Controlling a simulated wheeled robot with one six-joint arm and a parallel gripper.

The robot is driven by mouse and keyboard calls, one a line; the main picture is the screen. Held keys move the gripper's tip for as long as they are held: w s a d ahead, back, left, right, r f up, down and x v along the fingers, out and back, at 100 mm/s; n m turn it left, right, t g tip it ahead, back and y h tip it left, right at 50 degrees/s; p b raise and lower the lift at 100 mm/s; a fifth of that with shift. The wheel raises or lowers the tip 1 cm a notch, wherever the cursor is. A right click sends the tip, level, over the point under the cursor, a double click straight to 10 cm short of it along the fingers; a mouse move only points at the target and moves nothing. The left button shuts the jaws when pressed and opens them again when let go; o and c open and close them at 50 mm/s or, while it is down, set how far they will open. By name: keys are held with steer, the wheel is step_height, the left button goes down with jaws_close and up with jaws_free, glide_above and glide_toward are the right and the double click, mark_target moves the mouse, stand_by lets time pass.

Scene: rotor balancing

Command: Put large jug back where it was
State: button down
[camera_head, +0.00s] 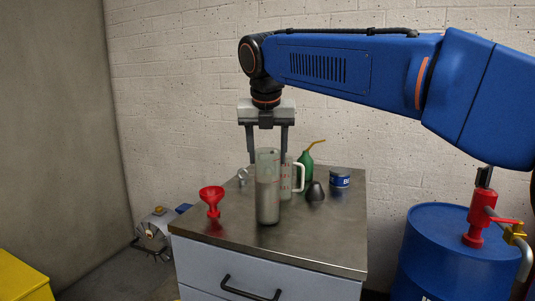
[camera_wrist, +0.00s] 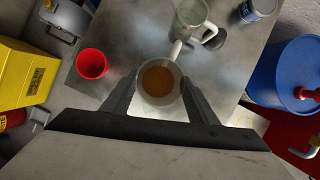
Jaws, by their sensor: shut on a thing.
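My gripper (camera_head: 267,152) is shut on a tall, translucent grey jug (camera_head: 268,195), one finger on each side of it. The jug is upright over the metal-topped cabinet; I cannot tell whether its base touches the top. In the wrist view the held jug (camera_wrist: 158,82) sits between my fingers, with brown liquid inside and its pale handle pointing up and slightly right, away from me. A second clear jug (camera_head: 286,182) with a white handle stands just behind it, partly hidden; it also shows in the wrist view (camera_wrist: 193,18).
On the cabinet top (camera_head: 325,240) are a red funnel (camera_head: 212,198), a green oil can (camera_head: 305,162), a dark rounded cone (camera_head: 315,192) and a blue tin (camera_head: 340,178). A blue drum (camera_head: 440,255) with a red pump stands right. The front right of the top is clear.

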steer(key=shift+f, duration=0.1)
steer(key=c, duration=0.7)
jaws_free()
steer(key=v, duration=1.2)
